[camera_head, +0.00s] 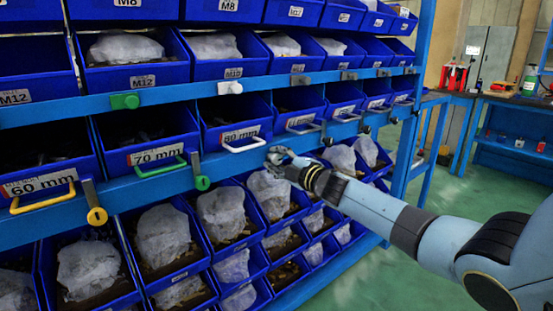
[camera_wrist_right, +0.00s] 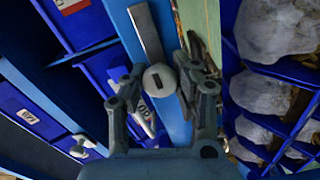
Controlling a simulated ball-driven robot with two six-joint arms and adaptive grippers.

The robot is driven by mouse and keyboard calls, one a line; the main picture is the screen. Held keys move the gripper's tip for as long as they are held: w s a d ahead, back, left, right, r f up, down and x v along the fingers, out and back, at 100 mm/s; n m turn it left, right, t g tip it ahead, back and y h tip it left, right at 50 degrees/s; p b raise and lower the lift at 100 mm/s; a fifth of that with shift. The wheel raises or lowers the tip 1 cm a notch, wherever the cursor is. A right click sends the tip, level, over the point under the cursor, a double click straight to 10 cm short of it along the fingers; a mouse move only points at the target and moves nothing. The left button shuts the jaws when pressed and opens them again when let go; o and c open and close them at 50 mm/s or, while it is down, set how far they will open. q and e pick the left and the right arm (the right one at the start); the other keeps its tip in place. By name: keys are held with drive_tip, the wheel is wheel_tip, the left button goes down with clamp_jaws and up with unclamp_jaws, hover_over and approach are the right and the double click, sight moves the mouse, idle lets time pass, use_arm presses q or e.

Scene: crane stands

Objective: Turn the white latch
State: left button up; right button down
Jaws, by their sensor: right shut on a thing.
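The white latch (camera_wrist_right: 158,80) shows in the right wrist view as a round white knob with a dark slot, at the end of a flat grey metal bar (camera_wrist_right: 147,34) on the blue rail. The bar runs up from the knob, slightly slanted to the rail. My right gripper (camera_wrist_right: 161,84) is shut on the knob, one finger on each side. In the head view my right gripper (camera_head: 279,158) is at the lower blue rail, and its fingers mostly hide the latch. My left gripper is not in view.
A yellow latch (camera_head: 97,215) and a green latch (camera_head: 201,183) hang along the same rail to the left. A white bin handle (camera_head: 245,146) sits just left of my right gripper. Blue bins fill the rack (camera_head: 120,189) above and below. Open green floor (camera_head: 455,190) lies to the right.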

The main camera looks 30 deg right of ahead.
drive_tip(key=shift+f, duration=0.1)
drive_tip(key=c, duration=0.9)
unclamp_jaws()
drive_tip(key=shift+c, duration=0.2)
drive_tip(key=shift+s+d, duration=0.1)
drive_tip(key=shift+s, duration=0.05)
drive_tip(key=s, duration=1.1)
drive_tip(key=shift+s+d, duration=0.4)
